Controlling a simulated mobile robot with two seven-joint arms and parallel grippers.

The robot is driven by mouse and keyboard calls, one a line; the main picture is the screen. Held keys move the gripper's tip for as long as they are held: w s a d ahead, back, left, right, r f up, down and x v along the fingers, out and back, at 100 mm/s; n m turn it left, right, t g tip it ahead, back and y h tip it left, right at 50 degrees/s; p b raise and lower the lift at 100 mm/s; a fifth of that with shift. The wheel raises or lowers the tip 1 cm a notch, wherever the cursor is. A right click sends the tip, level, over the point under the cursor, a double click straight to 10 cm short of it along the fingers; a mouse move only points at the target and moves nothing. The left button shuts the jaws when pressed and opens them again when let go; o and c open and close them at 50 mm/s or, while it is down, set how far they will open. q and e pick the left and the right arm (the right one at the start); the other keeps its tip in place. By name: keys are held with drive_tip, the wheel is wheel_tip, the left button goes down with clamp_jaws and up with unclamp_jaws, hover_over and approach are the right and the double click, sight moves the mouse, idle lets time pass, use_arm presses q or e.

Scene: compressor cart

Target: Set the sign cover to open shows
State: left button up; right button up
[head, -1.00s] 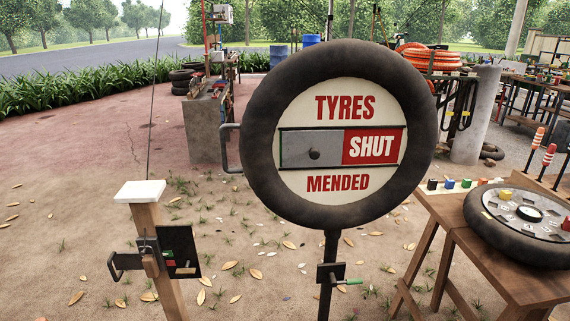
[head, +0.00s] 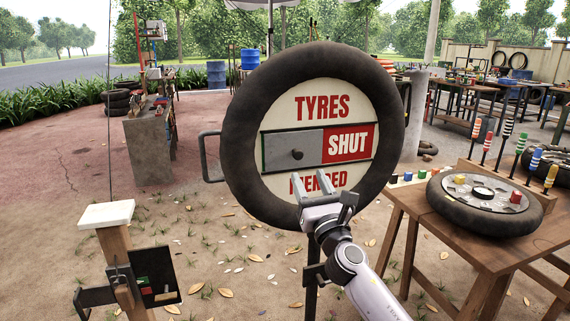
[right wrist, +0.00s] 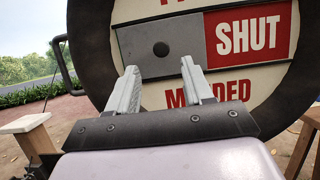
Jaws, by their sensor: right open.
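The round tyre sign (head: 385,110) stands on a post and reads TYRES, SHUT, MENDED. Its grey sliding cover (head: 280,148) with a dark round knob (head: 297,154) sits on the left of the slot, and the red SHUT panel (head: 348,143) shows on the right. The cover (right wrist: 140,48) and knob (right wrist: 161,48) also show in the right wrist view. My right gripper (head: 326,192) is open and empty, in front of the sign's lower part, below the knob. It hides part of MENDED. Its fingers (right wrist: 165,82) point up toward the cover, apart from the knob. My left gripper is not in view.
A handle bar (head: 208,157) sticks out from the tyre's left side. A wooden post with a white top (head: 107,214) stands at the left. A wooden table (head: 480,245) with a tyre tray (head: 437,205) is at the right.

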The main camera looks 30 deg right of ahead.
sight(299, 156)
drive_tip(key=shift+x, duration=3.5)
drive_tip(key=shift+d+f, duration=0.1)
drive_tip(key=shift+d, duration=0.05)
drive_tip(key=shift+c, duration=0.3)
clamp_jaws()
